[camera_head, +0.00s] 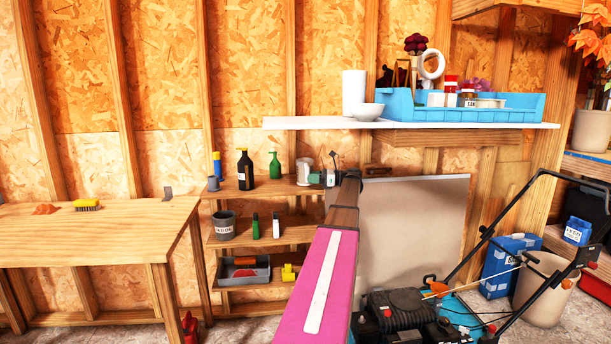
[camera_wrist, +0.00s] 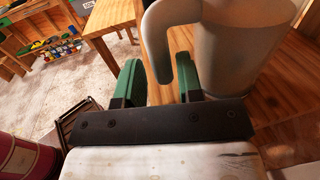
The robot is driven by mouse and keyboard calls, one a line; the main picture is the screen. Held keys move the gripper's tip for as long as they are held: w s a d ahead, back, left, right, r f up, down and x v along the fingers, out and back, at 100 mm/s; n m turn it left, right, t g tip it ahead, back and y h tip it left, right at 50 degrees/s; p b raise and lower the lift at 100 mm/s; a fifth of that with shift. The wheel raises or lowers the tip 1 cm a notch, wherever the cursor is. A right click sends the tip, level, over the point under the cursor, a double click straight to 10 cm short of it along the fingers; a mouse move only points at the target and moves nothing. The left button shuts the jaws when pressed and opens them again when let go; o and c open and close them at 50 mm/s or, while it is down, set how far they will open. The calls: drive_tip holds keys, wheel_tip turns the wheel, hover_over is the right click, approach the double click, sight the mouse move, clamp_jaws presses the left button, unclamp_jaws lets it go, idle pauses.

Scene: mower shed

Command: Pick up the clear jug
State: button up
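The clear jug (camera_head: 304,170) looks greyish and see-through. It stands upright on the top board of the wooden shelf, at its right end. In the wrist view the jug (camera_wrist: 238,45) fills the upper right, with its handle (camera_wrist: 158,45) on the left side. My gripper (camera_head: 326,174) is beside the jug's right side in the head view. In the wrist view my green-padded gripper (camera_wrist: 157,80) is open. One finger is outside the handle and the other is between handle and jug body. A gap shows left of the handle.
A green spray bottle (camera_head: 275,165), a dark bottle (camera_head: 245,170) and a grey cup (camera_head: 213,184) stand left of the jug. A white wall shelf (camera_head: 300,123) hangs above, holding a blue bin (camera_head: 440,112). A large pale panel (camera_head: 420,225) leans right of the shelf.

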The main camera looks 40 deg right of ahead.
drive_tip(key=x, duration=0.4)
drive_tip(key=shift+w, duration=0.15)
clamp_jaws()
drive_tip(key=shift+r, duration=0.2)
